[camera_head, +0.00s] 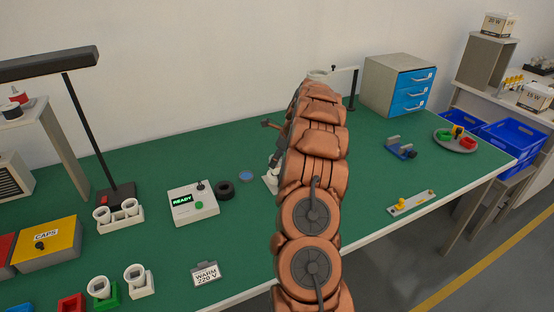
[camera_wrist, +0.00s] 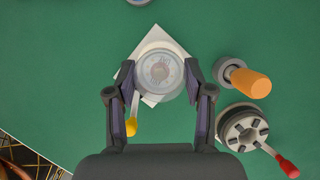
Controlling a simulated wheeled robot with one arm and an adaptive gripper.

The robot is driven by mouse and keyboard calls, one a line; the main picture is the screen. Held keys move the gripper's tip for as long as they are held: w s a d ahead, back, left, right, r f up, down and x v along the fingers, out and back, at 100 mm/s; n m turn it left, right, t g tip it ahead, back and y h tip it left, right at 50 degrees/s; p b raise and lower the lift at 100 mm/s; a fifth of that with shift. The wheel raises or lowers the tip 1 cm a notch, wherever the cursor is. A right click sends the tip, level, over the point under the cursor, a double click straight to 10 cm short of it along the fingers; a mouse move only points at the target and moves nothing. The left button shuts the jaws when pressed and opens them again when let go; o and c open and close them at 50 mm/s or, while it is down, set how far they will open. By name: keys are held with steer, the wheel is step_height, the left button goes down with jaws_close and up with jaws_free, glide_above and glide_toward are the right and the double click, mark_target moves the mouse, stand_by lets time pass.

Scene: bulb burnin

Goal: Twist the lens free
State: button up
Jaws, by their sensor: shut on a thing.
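In the wrist view, a clear round lens (camera_wrist: 161,72) sits on a pale round body over a white square plate (camera_wrist: 150,101). My gripper (camera_wrist: 160,74) has its two dark fingers on opposite sides of the lens, shut on it. A yellow-tipped lever (camera_wrist: 131,125) sticks out beside the plate, near the left finger. In the head view, my arm covers most of this spot. Only a white edge of the fixture (camera_head: 270,181) shows left of the arm, and the lens is hidden.
Right of the gripper in the wrist view are an orange-handled tool (camera_wrist: 249,83) and a grey round device (camera_wrist: 243,127) with a red-tipped lever. The head view shows a READY box (camera_head: 193,204), a black ring (camera_head: 225,189) and a blue disc (camera_head: 246,176) left of the arm. Green bench lies clear behind them.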

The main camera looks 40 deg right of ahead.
steer(key=o, duration=1.2)
steer(key=v, duration=1.2)
steer(key=shift+s, duration=0.1)
